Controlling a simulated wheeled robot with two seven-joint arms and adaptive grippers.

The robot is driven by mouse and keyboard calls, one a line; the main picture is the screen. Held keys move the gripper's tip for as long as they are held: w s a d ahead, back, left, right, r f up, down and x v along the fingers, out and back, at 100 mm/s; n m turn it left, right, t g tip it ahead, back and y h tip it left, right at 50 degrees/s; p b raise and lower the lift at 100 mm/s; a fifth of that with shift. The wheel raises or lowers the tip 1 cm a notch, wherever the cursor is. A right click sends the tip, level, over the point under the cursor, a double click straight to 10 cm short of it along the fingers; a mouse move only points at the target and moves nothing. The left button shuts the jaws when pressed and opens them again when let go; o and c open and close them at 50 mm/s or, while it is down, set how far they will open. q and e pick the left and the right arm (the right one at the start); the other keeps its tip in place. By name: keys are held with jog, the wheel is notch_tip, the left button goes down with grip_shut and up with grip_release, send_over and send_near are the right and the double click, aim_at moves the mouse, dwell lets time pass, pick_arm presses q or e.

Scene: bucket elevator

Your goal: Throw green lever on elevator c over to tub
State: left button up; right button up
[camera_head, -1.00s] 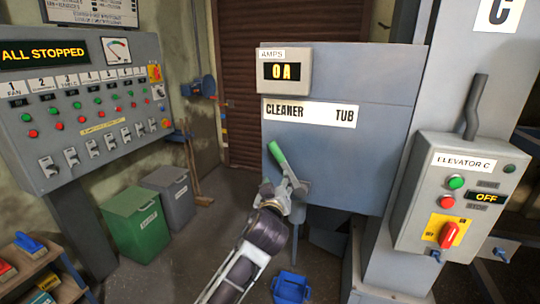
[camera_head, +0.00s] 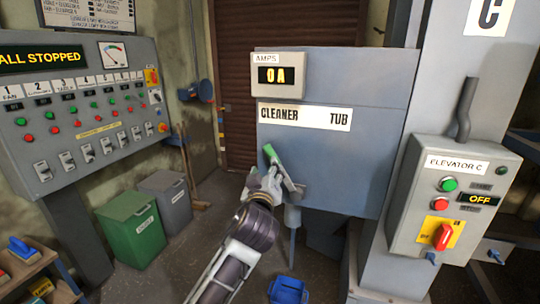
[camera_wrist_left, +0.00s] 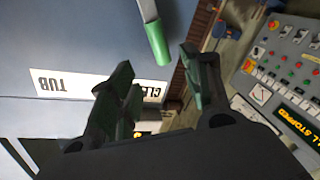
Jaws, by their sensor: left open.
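The green-handled lever (camera_head: 270,154) is on the front of the grey-blue elevator housing (camera_head: 345,185). It leans up and left, toward the CLEANER end of the CLEANER / TUB sign (camera_head: 304,114). My left gripper (camera_head: 268,180) is just below the green grip and partly covers the lever's lower part. In the left wrist view, the lever's green end (camera_wrist_left: 158,44) lies ahead of the gap between the open, empty fingers (camera_wrist_left: 155,85). I cannot tell if they touch it. My right gripper does not show.
An ELEVATOR C switch box (camera_head: 450,200) showing OFF is to the right. An amps display (camera_head: 278,75) reads 0 A. A control panel (camera_head: 85,110) showing ALL STOPPED is at left.

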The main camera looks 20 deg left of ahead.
aim_at(270, 155)
pick_arm(q)
jog(key=w, duration=0.3)
jog(key=w+a+p, duration=0.1)
jog(key=w, duration=0.2)
jog(key=w+a, duration=0.1)
jog(key=w, duration=0.2)
jog(key=shift+w+p, duration=0.25)
jog(key=shift+p, duration=0.05)
jog(key=shift+w+a, duration=0.1)
jog(key=shift+w, duration=0.6)
jog(key=shift+w+a, duration=0.1)
jog(key=shift+w, duration=0.5)
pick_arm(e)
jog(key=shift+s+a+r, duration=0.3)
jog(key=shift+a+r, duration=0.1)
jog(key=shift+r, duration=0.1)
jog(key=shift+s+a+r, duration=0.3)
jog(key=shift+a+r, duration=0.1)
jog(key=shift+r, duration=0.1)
pick_arm(q)
jog(key=c, duration=0.9)
grip_shut()
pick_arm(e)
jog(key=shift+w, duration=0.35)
